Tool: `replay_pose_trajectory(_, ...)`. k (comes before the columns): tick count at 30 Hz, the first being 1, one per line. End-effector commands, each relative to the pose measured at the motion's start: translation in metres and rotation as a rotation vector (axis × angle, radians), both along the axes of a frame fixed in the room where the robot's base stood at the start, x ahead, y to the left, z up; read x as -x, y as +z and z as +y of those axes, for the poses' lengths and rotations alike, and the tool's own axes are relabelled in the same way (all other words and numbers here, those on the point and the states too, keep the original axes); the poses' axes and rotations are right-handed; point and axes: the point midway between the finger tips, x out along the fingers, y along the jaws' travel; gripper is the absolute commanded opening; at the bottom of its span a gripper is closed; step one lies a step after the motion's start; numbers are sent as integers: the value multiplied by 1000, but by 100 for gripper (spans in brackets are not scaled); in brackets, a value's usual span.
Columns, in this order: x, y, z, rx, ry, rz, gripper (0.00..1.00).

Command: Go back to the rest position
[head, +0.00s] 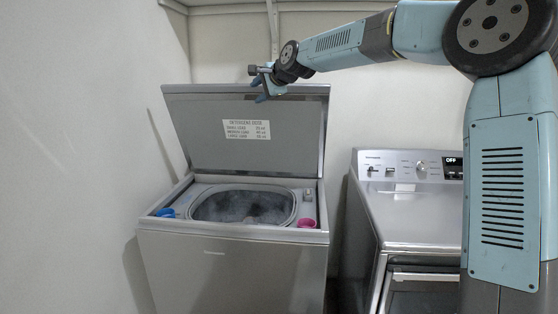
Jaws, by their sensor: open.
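My gripper (261,83) is at the end of my outstretched arm, which enters from the right. It is in front of the upper edge of the washer's raised lid (200,145). It is small in the picture, and whether it touches the lid cannot be told. I see nothing held in it. The grey topload washer (230,265) stands below with its lid up and its tub (243,206) showing, filled with something grey and mottled.
A blue cup-like item (165,213) and a pink one (307,223) sit at the washer's front rim corners. A second grey appliance (415,220) stands to the right, partly behind my arm. Walls close in behind and left; a shelf (230,7) runs along the top.

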Motion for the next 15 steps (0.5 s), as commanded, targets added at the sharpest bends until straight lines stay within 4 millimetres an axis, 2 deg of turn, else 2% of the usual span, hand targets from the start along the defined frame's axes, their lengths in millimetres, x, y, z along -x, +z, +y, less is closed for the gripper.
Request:
replay_pose_trajectory(1,16,-8,0,78,14,-12,48)
replay_pose_trajectory(7,70,-40,-20,372,68,-38,48)
replay_pose_trajectory(11,106,-55,-44,541,99,-44,48)
replay_pose_trajectory(15,147,-68,-77,705,131,-40,48)
